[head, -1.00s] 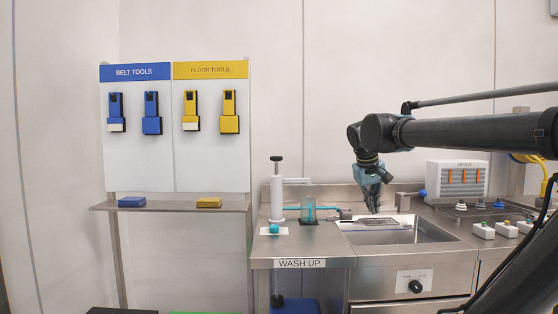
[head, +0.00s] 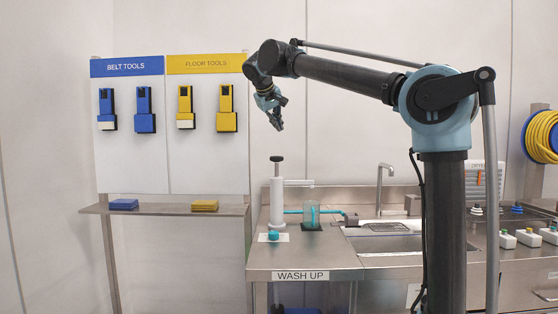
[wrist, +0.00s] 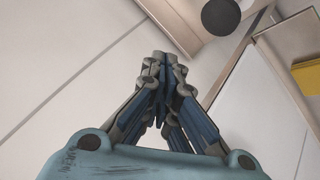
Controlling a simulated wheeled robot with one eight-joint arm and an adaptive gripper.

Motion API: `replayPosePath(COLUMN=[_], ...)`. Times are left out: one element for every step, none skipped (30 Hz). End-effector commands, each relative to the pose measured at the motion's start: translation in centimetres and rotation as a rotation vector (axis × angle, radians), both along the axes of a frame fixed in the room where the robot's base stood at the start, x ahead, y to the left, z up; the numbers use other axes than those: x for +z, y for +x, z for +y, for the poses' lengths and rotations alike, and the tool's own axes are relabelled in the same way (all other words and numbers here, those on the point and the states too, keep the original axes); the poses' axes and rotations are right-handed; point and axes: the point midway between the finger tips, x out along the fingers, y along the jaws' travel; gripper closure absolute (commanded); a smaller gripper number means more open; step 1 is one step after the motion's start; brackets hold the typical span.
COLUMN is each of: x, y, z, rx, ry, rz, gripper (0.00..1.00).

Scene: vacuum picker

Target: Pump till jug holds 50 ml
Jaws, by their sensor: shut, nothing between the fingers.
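The white hand pump (head: 277,202) stands upright at the left end of the steel counter, its black knob (head: 277,159) raised on a thin rod. The clear jug (head: 312,216) stands just right of it, with teal in it; I cannot read its level. A teal tube runs at the jug. My gripper (head: 279,122) is shut and empty, in the air above the knob and apart from it. In the wrist view the closed fingers (wrist: 160,62) point towards a dark round disc (wrist: 220,16), which looks like the knob.
A teal-topped item (head: 272,236) sits on a white card in front of the pump. The sink (head: 400,244) and its tap (head: 380,185) are to the right. The tool board (head: 168,150) with belt and floor tools hangs at left. Air around my gripper is clear.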

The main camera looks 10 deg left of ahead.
Motion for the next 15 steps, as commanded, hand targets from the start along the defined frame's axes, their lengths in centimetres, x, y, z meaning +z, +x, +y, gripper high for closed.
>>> replayPosePath(x=[0.29,0.41,0.51,0.56,0.58,0.58,0.57,0.56,0.55,0.55,0.55,0.54,0.52,0.49,0.41], y=[-0.09,-0.10,-0.11,-0.10,-0.09,-0.05,-0.02,-0.01,-0.01,-0.01,-0.01,-0.01,-0.01,0.01,0.04], z=[0.63,0.86,1.04,1.13,1.15,1.11,1.06,1.04,1.02,1.02,1.00,1.00,1.00,0.94,0.88], rx=[0.006,0.008,0.010,0.011,0.011,0.010,0.010,0.010,0.009,0.009,0.009,0.009,0.009,0.009,0.008], ry=[0.000,0.000,0.000,0.000,0.000,0.000,0.000,0.000,0.000,0.000,0.000,0.000,0.000,0.000,-0.001], rz=[-0.005,-0.008,-0.011,-0.011,-0.013,-0.012,-0.012,-0.012,-0.011,-0.011,-0.011,-0.011,-0.011,-0.011,-0.011], gripper=[1.00,1.00,1.00,1.00,1.00,1.00,1.00,1.00,1.00,1.00,1.00,1.00,1.00,1.00,1.00])
